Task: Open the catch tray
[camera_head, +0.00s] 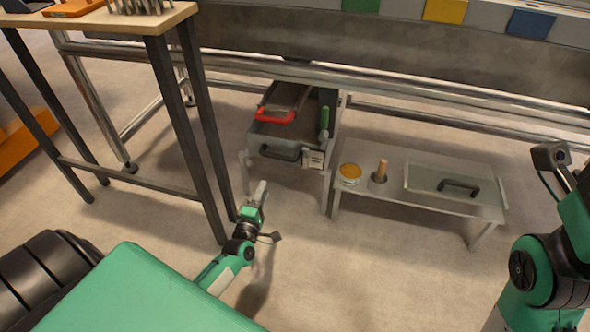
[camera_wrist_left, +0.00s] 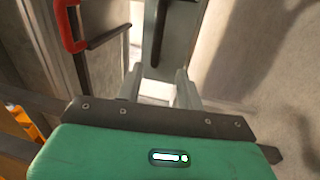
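A grey drawer-like box (camera_head: 258,133) under the long bench appears to be the catch tray. It has a dark handle (camera_head: 281,152) on its front. A red-handled tool (camera_head: 275,117) and a green-handled tool (camera_head: 324,121) are at its top. My left gripper (camera_head: 262,187) is in front of the box, below its handle in the head view, apart from it. In the left wrist view its fingers (camera_wrist_left: 160,72) are spread and empty, with a grey panel and a dark handle (camera_wrist_left: 159,35) beyond them. My right arm shows at the right edge; its gripper is out of view.
A low table (camera_head: 400,165) to the right holds a yellow-topped tin (camera_head: 350,172), a wooden-handled item (camera_head: 380,170) and a panel with a dark handle (camera_head: 459,186). A tall dark-legged table (camera_head: 190,110) stands close left of my left gripper. The floor in front is clear.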

